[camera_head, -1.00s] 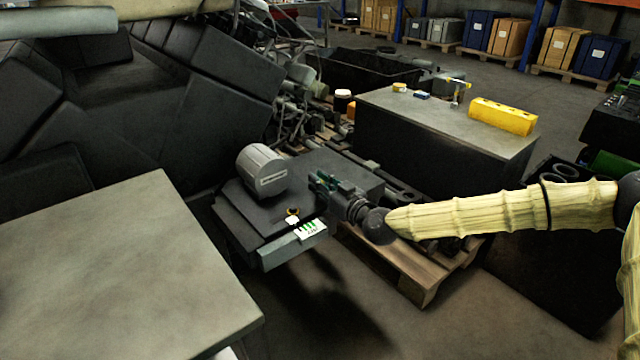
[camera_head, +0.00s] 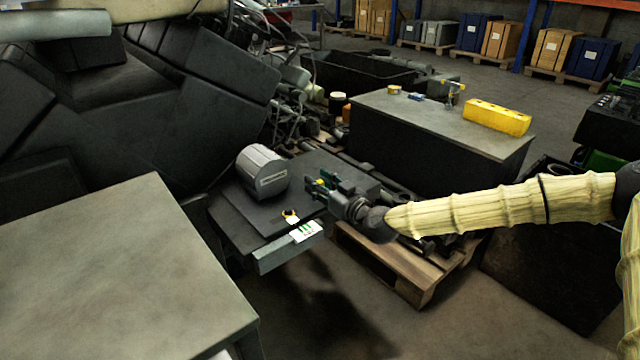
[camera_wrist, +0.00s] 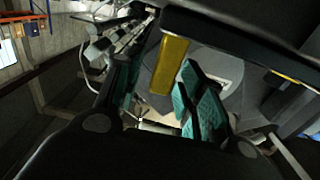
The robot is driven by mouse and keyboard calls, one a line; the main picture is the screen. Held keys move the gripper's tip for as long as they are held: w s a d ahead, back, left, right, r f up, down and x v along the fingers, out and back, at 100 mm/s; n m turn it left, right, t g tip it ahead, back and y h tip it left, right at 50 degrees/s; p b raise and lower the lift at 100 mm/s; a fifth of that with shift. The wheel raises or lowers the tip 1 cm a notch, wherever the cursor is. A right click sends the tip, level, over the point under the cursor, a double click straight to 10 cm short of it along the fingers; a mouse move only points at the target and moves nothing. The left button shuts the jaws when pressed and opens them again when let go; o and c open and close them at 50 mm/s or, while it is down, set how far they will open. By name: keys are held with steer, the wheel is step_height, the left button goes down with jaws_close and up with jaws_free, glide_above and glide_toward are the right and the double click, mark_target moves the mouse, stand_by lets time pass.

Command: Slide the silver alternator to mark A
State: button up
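The silver alternator (camera_head: 263,173) is a rounded grey drum with a pale label on its front. It sits on a dark flat plate (camera_head: 235,218) in the head view. My gripper (camera_head: 312,186) is just right of it, low over the plate, with a small visible gap between them. In the wrist view my gripper (camera_wrist: 160,98) has its teal-padded fingers apart, with nothing held between them. A grey rounded surface with a pale label, seemingly the alternator (camera_wrist: 222,70), shows beyond the fingers.
A white tag with green marks (camera_head: 306,231) is on the plate's front edge. A grey bench (camera_head: 110,270) fills the lower left. A dark cabinet (camera_head: 430,125) with a yellow block (camera_head: 497,117) stands behind on the right. A wooden pallet (camera_head: 385,265) lies below my arm.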

steer(key=v, duration=1.2)
